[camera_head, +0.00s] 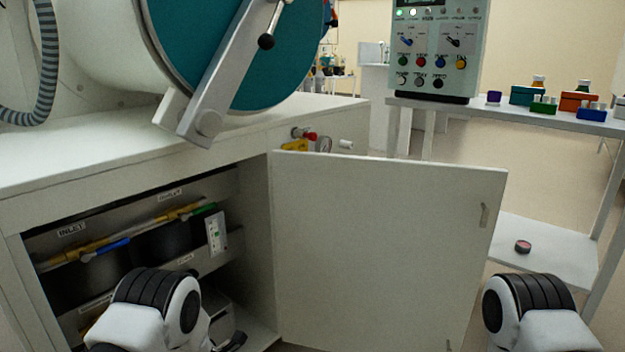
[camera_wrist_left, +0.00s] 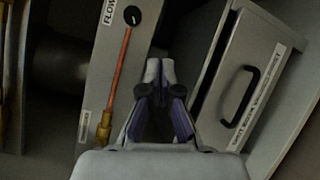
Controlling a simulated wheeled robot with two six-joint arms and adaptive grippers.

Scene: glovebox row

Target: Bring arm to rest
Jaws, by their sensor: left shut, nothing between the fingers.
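My left gripper (camera_wrist_left: 160,70) shows in the left wrist view, shut with its fingertips together and nothing between them. It is inside or just in front of the open cabinet, between a panel with an orange tube (camera_wrist_left: 118,80) and a grey drawer (camera_wrist_left: 250,85) with a black handle. I cannot tell its exact distance from them. In the head view my left arm (camera_head: 160,308) reaches toward the cabinet opening and hides part of it. My right arm (camera_head: 530,312) shows at the lower right; its gripper is out of the frame.
The cabinet door (camera_head: 385,240) stands open to the right of the opening. Yellow and blue pipework (camera_head: 125,240) runs inside. A glovebox with a teal round door (camera_head: 245,55) is above. A control box (camera_head: 437,50) stands on a shelf; a small round item (camera_head: 522,246) lies lower.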

